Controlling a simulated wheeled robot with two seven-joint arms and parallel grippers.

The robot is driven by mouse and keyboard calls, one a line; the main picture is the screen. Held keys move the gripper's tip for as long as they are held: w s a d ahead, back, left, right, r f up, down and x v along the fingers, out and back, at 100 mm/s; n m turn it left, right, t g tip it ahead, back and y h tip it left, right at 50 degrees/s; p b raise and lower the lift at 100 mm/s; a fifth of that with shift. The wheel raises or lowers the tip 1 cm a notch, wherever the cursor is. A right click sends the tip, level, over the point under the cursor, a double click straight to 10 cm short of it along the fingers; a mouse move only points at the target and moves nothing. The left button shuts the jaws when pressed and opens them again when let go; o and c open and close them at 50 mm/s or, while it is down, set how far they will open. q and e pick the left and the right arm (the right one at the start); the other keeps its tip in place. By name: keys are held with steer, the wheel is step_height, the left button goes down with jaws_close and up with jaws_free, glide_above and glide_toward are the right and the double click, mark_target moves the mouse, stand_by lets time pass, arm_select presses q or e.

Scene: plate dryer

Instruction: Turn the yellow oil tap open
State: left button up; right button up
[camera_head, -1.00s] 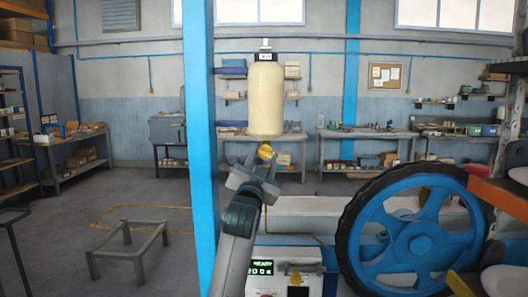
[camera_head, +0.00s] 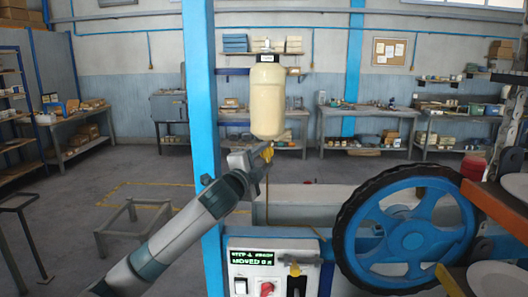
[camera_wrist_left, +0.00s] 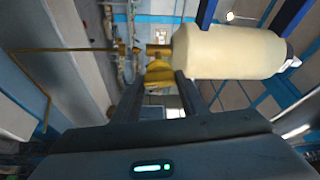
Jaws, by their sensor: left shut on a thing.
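The yellow oil tap (camera_head: 269,152) sits just below the cream oil bottle (camera_head: 267,98), which hangs upright beside the blue post. My left gripper (camera_head: 262,156) reaches the tap from the lower left and is shut on it; its body partly hides the tap. In the left wrist view, the yellow tap (camera_wrist_left: 159,73) shows between the two finger ends (camera_wrist_left: 160,88), with the bottle (camera_wrist_left: 228,51) lying sideways to its right. The exact contact and the handle's angle are hard to make out. My right gripper is not in view.
A blue post (camera_head: 201,120) stands close left of the bottle. Below is a control box (camera_head: 268,258) with a lit display and a red knob. A large blue wheel with a black tyre (camera_head: 412,235) stands to the right. Orange shelving (camera_head: 497,203) is at the right edge.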

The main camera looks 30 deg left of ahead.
arm_select(q)
steer(key=shift+m+g, duration=0.4)
steer(key=shift+m, duration=0.7)
steer(key=o, duration=1)
steer(key=shift+o, duration=0.2)
steer(key=shift+s+d+f+b, duration=0.15)
steer(key=shift+s+b, duration=0.35)
steer(key=shift+s, duration=0.35)
steer(key=s+d+b, duration=0.2)
steer(key=s+b, duration=0.5)
steer(key=s, duration=0.8)
steer(key=shift+s+d+r, duration=0.2)
steer(key=shift+s+d, duration=0.05)
